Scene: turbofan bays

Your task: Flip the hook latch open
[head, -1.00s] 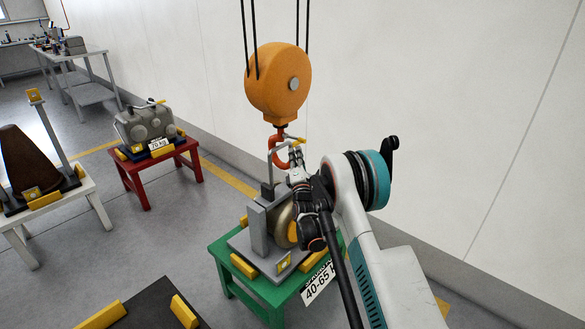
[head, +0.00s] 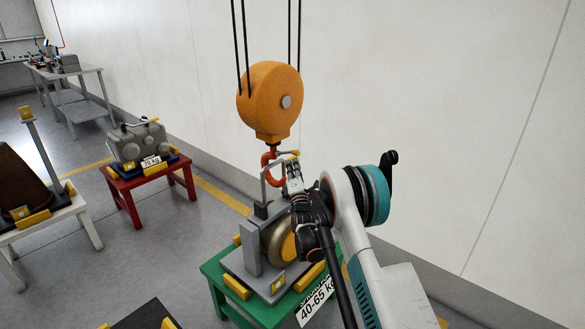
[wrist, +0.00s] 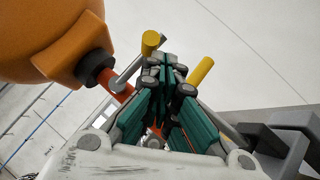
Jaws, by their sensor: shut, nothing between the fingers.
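The orange-red hook (head: 268,168) hangs under the round orange hoist block (head: 270,100). A thin grey latch lever with a yellow tip (head: 292,154) sticks out to the right near the top of the hook. In the wrist view a yellow-tipped grey bar (wrist: 150,42) lies just left of the fingertips, beside the red hook shank (wrist: 116,84). My gripper (head: 292,170) is shut and empty, just below and beside the yellow tip; its green-padded fingers (wrist: 166,62) meet in the wrist view. Contact with the lever cannot be told. The hook's lower part is partly hidden.
A second yellow-ended part (wrist: 201,71) is close on the right of my fingers. A grey bail (head: 264,187) rises from the load on the green stand (head: 213,270) below. A red stand (head: 123,185) is at left; the white wall (head: 430,100) is behind.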

